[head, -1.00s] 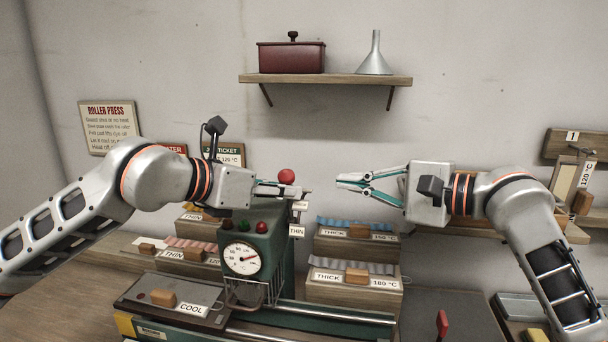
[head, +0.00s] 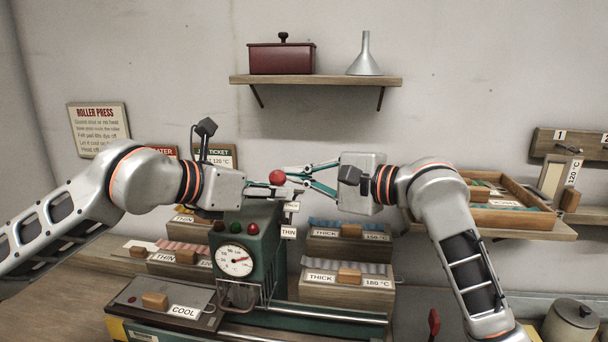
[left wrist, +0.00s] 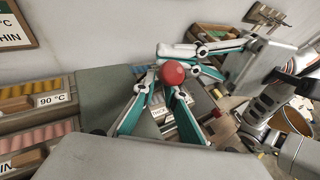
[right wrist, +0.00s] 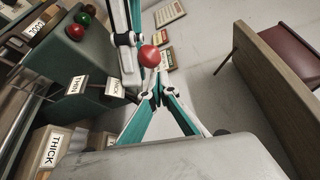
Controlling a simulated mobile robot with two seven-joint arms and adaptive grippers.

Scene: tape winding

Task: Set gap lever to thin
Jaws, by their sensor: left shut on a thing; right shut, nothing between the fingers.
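The gap lever's red ball knob (head: 277,177) stands above the green roller press (head: 262,225); it also shows in the left wrist view (left wrist: 172,73) and the right wrist view (right wrist: 150,56). My left gripper (head: 272,190) is shut on the lever just below the knob; the stem is mostly hidden by the fingers. My right gripper (head: 291,175) is shut and empty, its tips close to the knob's right side; I cannot tell whether they touch it. A THIN label (head: 288,232) sits on the press below, and a THICK label (left wrist: 160,112) shows in the left wrist view.
A dial (head: 235,261) is on the press front. Drawers with THICK labels (head: 345,285) stand to its right. A shelf (head: 315,81) holds a dark red box (head: 281,59) and a funnel (head: 364,58). A wooden tray (head: 505,214) is at the right, behind my right arm.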

